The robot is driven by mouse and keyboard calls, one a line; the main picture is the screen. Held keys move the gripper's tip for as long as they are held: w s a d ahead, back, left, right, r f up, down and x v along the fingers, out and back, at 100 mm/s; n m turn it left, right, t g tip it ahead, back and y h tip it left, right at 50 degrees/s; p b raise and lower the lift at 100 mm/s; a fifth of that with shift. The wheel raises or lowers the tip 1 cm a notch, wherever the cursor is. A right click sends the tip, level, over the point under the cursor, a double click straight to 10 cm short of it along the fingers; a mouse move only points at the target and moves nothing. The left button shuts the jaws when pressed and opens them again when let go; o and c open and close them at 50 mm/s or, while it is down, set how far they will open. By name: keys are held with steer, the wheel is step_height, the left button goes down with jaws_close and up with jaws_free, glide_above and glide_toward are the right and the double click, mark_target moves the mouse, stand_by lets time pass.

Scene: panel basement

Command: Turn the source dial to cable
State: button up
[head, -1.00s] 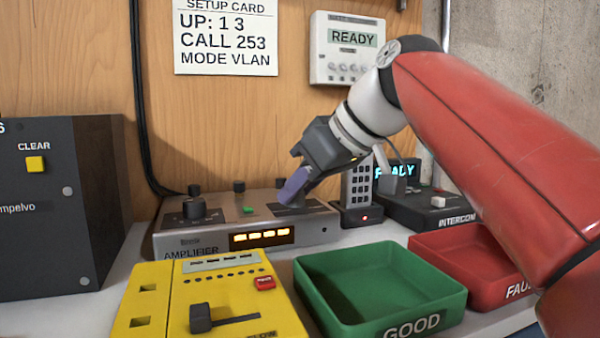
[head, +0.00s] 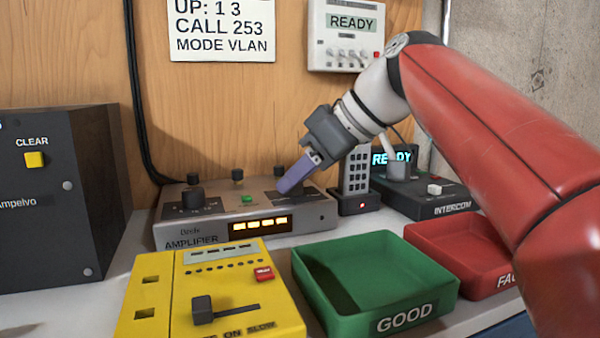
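The grey amplifier (head: 205,230) stands on the bench with a lit yellow display on its front. My gripper (head: 288,187) points down and left over the dark patch at the amplifier's top right. Its purple fingers overlap in this view, so the gap between them and whatever is under the tips are hidden. I cannot read a source label or a cable mark.
A keypad handset (head: 356,172) and the intercom (head: 425,195) stand close right of my gripper. A yellow box with a slider (head: 215,290), a green GOOD tray (head: 447,292) and a red tray (head: 488,277) lie in front. A dark box (head: 60,220) stands left.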

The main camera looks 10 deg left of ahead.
steer(key=o, duration=0.3)
steer(key=p+v, duration=0.1)
steer(key=v, duration=0.6)
steer(key=shift+d+r, duration=0.3)
